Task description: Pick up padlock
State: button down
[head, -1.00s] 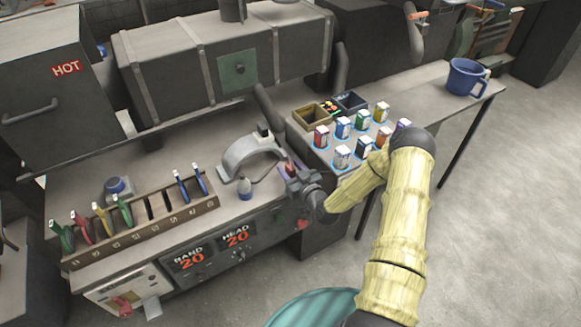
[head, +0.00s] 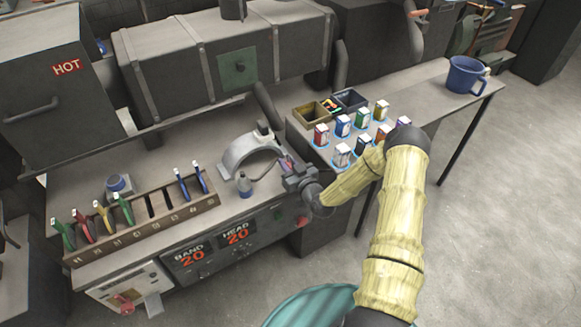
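I cannot pick out a padlock for certain. My gripper (head: 289,171) is over the bench's front right corner, just right of the grey arch-shaped piece (head: 240,153). A small purple patch shows at its fingertips, too small to identify. The fingers are small and partly hidden by the wrist, so I cannot tell whether they are open or shut. A small grey-blue object (head: 245,186) stands on the bench left of my gripper. Several small coloured items, including a red one (head: 321,135) and a blue one (head: 343,125), stand on the side table; my forearm hides part of that group.
A slotted rack (head: 150,228) with coloured-handled tools is at the left. Open bins (head: 312,112) stand behind the small items. A blue mug (head: 465,76) is at the table's far end. A machine marked HOT (head: 65,68) stands behind. The table's middle is clear.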

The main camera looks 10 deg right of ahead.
notch_tip(320, 180, up, 10)
jog(key=shift+r+b, duration=0.1)
jog(key=shift+b, duration=0.6)
dwell(0.8)
